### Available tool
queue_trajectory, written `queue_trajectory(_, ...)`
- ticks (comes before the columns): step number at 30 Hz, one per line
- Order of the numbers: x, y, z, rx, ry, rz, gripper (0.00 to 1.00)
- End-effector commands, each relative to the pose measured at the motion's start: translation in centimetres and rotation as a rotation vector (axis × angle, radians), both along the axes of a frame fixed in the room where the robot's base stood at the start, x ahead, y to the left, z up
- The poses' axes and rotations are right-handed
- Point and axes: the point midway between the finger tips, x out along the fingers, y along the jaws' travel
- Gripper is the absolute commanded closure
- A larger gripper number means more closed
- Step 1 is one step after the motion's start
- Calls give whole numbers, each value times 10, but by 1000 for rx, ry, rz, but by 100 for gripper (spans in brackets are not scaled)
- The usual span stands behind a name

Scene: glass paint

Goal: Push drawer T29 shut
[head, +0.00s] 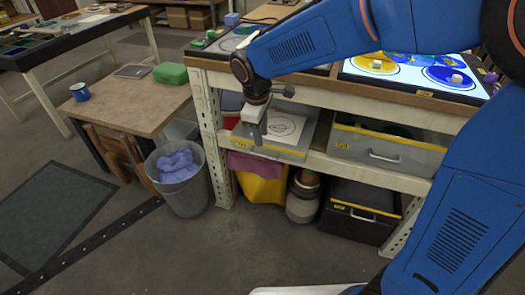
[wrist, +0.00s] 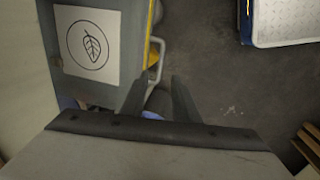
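A grey drawer (head: 292,153) with a yellow-edged front sits on the shelf under the workbench, apparently pulled out. Its yellow labels are too small to read, so I cannot confirm which drawer is T29. A white card with a leaf drawing (wrist: 92,44) lies in or on it; the card also shows in the head view (head: 283,128). My gripper (head: 257,138) points down at the drawer's front left part. In the wrist view, my gripper (wrist: 158,98) has its two fingers apart with nothing held between them. The drawer's handle (wrist: 155,58) shows just beyond the fingers; contact is unclear.
Another grey drawer (head: 376,150) is to the right, with a black drawer (head: 359,211) below. A grey bin (head: 183,193) with a blue bag stands left. The floor in front is mostly clear.

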Motion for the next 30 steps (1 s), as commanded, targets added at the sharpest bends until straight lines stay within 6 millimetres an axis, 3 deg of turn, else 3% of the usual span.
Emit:
queue_trajectory(6, 6, -3, -40, -3, 4, -1, 72)
queue_trajectory(15, 13, -5, -80, -1, 3, 1, 72)
queue_trajectory(29, 16, -6, -91, 0, 1, 1, 72)
queue_trajectory(30, 16, -6, -91, 0, 1, 1, 77)
